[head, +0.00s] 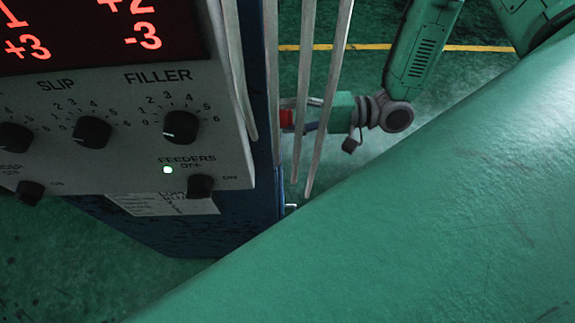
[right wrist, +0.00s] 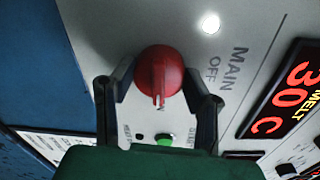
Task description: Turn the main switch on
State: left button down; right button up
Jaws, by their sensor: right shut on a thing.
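The main switch is a round red knob (right wrist: 159,73) with a raised ridge, on a grey panel marked MAIN and OFF in the right wrist view. My right gripper (right wrist: 160,92) has one black finger on each side of the knob and is shut on it. In the head view the red knob (head: 287,119) shows small behind the panel's right edge, with my right gripper (head: 306,116) at it. The panel hides part of this contact. My left gripper is not in view.
A lit white lamp (right wrist: 210,22) sits beside the MAIN label. A green button (right wrist: 165,140) is below the knob. The control box (head: 125,110) with black dials fills the left of the head view. Thin pale bars (head: 328,95) stand in front of my right arm.

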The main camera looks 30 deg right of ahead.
jog(key=shift+s+a+r, duration=0.1)
jog(key=shift+a+r, duration=0.05)
jog(key=shift+r, duration=0.05)
jog(key=o, duration=1.1)
jog(key=shift+c, duration=0.2)
jog(key=shift+o, duration=0.4)
jog(key=shift+f, duration=0.1)
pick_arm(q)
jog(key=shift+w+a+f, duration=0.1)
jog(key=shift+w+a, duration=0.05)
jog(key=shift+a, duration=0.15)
pick_arm(e)
jog(key=v, duration=1.1)
jog(key=shift+s, duration=0.15)
